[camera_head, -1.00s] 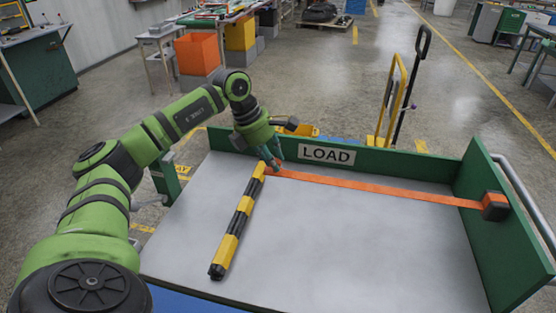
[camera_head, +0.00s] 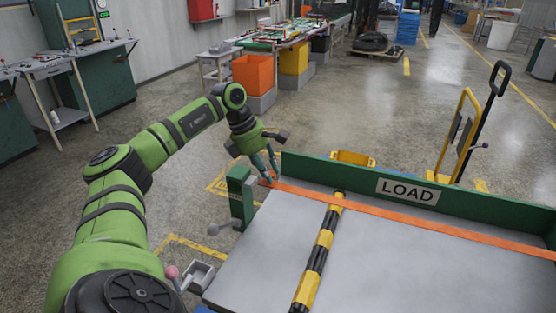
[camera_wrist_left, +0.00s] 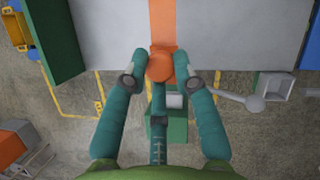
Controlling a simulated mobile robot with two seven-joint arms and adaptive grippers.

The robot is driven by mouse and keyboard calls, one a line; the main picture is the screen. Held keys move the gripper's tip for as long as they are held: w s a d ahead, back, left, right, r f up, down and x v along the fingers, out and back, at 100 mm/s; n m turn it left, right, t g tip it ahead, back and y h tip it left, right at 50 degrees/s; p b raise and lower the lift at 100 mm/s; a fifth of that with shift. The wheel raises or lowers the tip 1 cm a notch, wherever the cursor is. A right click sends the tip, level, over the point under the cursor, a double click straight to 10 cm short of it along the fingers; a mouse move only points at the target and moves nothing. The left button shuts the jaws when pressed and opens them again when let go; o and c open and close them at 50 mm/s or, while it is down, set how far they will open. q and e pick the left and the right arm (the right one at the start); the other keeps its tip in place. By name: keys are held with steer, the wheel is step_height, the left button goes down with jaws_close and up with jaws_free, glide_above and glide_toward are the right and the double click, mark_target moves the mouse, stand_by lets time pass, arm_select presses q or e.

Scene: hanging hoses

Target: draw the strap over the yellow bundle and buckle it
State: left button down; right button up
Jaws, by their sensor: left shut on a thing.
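My left gripper (camera_head: 271,177) is shut on the end of the orange strap (camera_head: 420,221), at the left end of the cart bed. In the left wrist view the orange strap end (camera_wrist_left: 160,66) sits between the fingertips. The strap runs right along the back of the bed, crossing the far end of the yellow-and-black bundle (camera_head: 316,255); I cannot tell whether they touch. A green post (camera_head: 241,198) with a grey ball lever stands at the bed's left edge, left of the gripper. In the left wrist view the post (camera_wrist_left: 168,128) shows a pale slot just below the strap end.
The green back board with the LOAD sign (camera_head: 407,191) rises behind the strap. The grey bed (camera_head: 265,255) is bare left of the bundle. A small grey tray (camera_head: 198,275) and pink knob are at the front left. A yellow-framed trolley (camera_head: 460,135) stands behind.

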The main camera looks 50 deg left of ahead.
arm_select(q)
steer(key=shift+a+r, duration=0.25)
steer(key=shift+a, duration=0.05)
steer(key=c, duration=1)
jaws_free()
steer(key=shift+d+f, duration=0.1)
steer(key=v, duration=1.2)
steer(key=shift+s, duration=0.1)
steer(key=shift+o, duration=0.2)
